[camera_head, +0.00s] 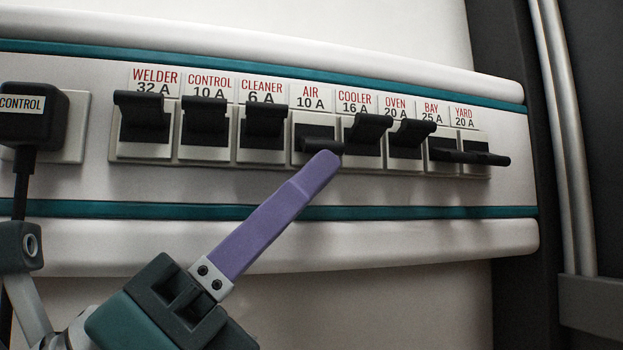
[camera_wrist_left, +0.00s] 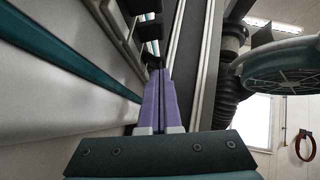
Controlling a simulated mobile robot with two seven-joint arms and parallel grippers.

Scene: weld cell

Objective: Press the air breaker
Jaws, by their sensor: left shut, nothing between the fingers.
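The air breaker (camera_head: 318,143) sits in the middle of a row of labelled breakers on the wall panel. Its black lever is low, unlike the raised levers of the welder, control, cleaner, cooler and oven breakers. My left gripper (camera_head: 328,158) is shut and empty, with its purple fingers pointing up and right. Its tips are just below and right of the air lever in the head view; I cannot tell whether they touch it. In the left wrist view the shut fingers (camera_wrist_left: 158,74) point toward black levers at the top. My right gripper is not in view.
The cooler breaker (camera_head: 366,128) is close on the right of the fingertips, and the cleaner breaker (camera_head: 264,122) is on the left. The bay (camera_head: 442,150) and yard (camera_head: 486,158) levers are also low. A black control plug (camera_head: 34,118) with a cable is at the left.

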